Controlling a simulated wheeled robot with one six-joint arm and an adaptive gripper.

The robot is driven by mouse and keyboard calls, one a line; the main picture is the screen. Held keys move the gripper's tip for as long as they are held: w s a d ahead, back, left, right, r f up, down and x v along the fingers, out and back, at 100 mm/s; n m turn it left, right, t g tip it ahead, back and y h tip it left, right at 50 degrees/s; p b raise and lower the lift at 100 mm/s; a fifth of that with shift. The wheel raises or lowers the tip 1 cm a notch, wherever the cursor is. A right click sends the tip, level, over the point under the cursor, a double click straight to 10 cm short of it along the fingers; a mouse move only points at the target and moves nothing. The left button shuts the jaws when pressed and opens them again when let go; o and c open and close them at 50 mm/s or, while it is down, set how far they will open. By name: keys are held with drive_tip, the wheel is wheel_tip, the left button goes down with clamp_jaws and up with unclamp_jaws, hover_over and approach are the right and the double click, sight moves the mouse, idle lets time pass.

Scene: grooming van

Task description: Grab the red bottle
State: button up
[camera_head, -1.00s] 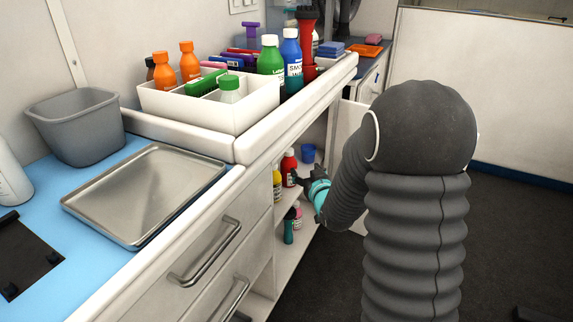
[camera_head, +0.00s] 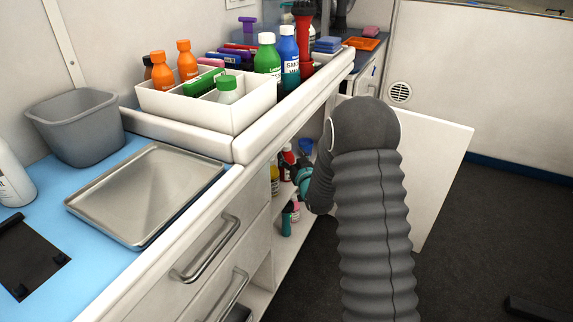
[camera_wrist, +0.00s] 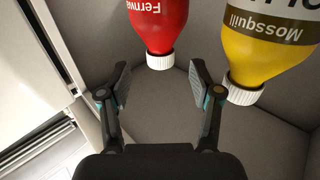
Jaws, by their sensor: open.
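The red bottle (camera_wrist: 158,25) with a white cap shows upside down at the top of the wrist view, between and just beyond my gripper's fingertips. My gripper (camera_wrist: 160,78) is open and empty, with its fingers spread on both sides of the bottle's cap. In the head view the red bottle (camera_head: 287,158) stands on a shelf inside the open cabinet, partly hidden by my gripper (camera_head: 296,172). A yellow bottle (camera_wrist: 262,50) with a white cap stands close beside it, near one fingertip in the wrist view.
The yellow bottle (camera_head: 275,180) also shows in the head view. A blue cup (camera_head: 305,146) is deeper on the shelf. An open cabinet door (camera_head: 440,175) is right of my arm. A white caddy (camera_head: 195,110) sits on the counter.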

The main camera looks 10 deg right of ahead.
sight(288, 150)
drive_tip(key=shift+w+a+p, duration=0.25)
drive_tip(key=shift+w+p, duration=0.05)
drive_tip(key=shift+w, duration=1.05)
drive_tip(key=shift+w+a+p, duration=0.25)
drive_tip(key=shift+w, duration=1.05)
clamp_jaws()
